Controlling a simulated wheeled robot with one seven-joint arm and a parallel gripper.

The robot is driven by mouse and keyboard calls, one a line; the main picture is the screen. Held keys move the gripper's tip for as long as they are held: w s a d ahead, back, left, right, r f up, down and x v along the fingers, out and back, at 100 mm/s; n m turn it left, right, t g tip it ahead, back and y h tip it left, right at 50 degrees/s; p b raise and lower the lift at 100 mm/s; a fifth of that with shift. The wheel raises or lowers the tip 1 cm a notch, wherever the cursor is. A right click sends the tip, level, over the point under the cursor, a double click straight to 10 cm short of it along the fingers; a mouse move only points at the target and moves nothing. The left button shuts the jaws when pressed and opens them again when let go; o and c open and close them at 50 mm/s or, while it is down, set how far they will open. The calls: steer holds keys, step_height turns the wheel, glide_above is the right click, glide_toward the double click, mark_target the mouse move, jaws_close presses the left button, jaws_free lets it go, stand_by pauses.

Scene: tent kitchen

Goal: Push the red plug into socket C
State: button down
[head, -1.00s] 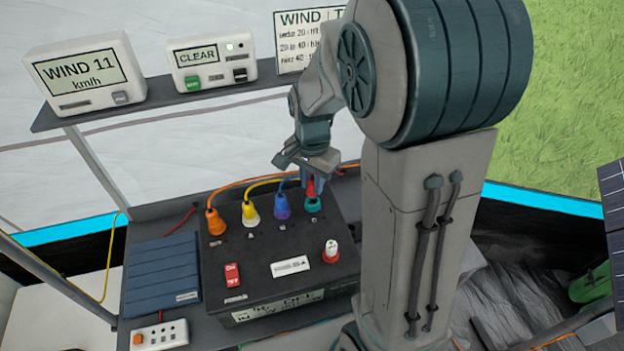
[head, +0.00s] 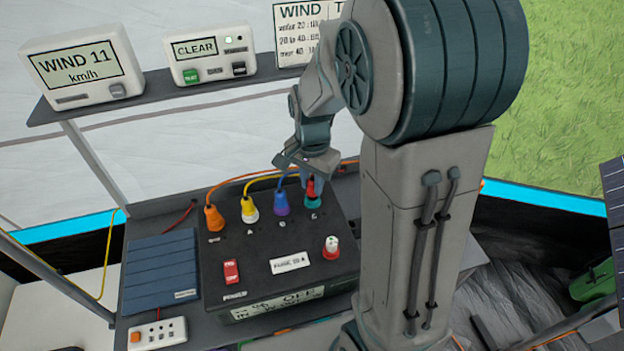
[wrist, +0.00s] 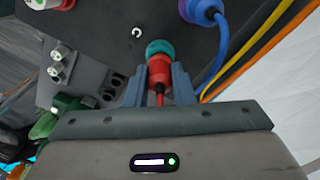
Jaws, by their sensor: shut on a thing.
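My gripper (head: 313,180) is shut on the red plug (head: 312,190) above the black power box (head: 215,262). In the wrist view the red plug (wrist: 159,86) sits between my two fingers (wrist: 159,78), its red cord running back toward my palm. Its front end meets the teal collar of socket C (wrist: 159,48), with no clear gap. The same teal socket (head: 313,203) shows in the head view at the right end of the socket row. How deep the plug sits is hidden.
The orange plug (head: 213,218), yellow plug (head: 249,210) and blue plug (head: 281,204) stand in a row to the left. A red switch (head: 231,271) and a red-and-white knob (head: 331,247) are on the box's near part. A shelf (head: 160,108) with displays is behind.

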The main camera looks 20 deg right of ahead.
steer(key=shift+f+b, duration=0.5)
steer(key=shift+f, duration=0.25)
steer(key=c, duration=1.2)
jaws_free()
steer(key=shift+o, duration=0.2)
step_height(320, 180, up, 14)
steer(key=s+f+n+t, duration=0.3)
steer(key=s+n, duration=0.7)
steer(key=s, duration=0.4)
steer(key=shift+f, duration=0.4)
